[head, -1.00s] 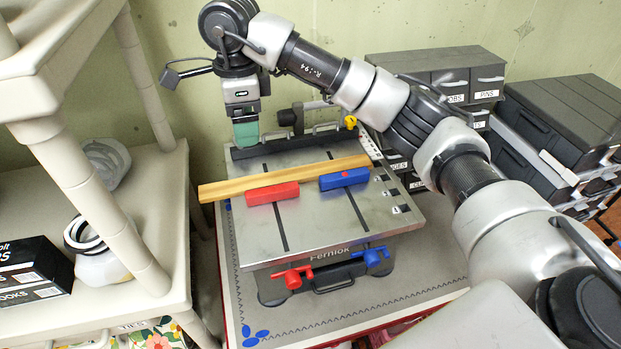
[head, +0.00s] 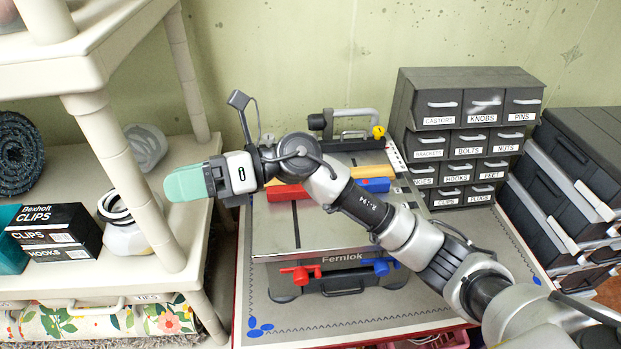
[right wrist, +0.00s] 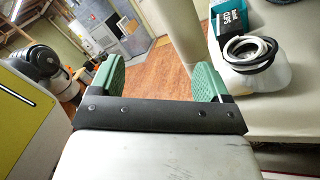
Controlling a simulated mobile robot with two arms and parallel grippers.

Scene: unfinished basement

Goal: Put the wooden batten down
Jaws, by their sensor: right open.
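The wooden batten (head: 368,172) lies across the top of the grey Fernlok bench (head: 275,232) in the head view. It rests behind a red block (head: 285,193) and a blue block (head: 377,185). My right arm hides part of the batten and its left end. My right gripper (head: 186,184) is left of the bench, pointing left toward the shelf and apart from the batten. In the right wrist view its two green fingers (right wrist: 156,75) are spread with nothing between them. My left gripper is not in view.
A cream shelf unit (head: 95,115) at left holds a black clips box (head: 58,238) and a jar (head: 128,238). A dark drawer cabinet (head: 465,135) stands behind the bench at right. A clamp handle (head: 350,118) stands at the bench's back.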

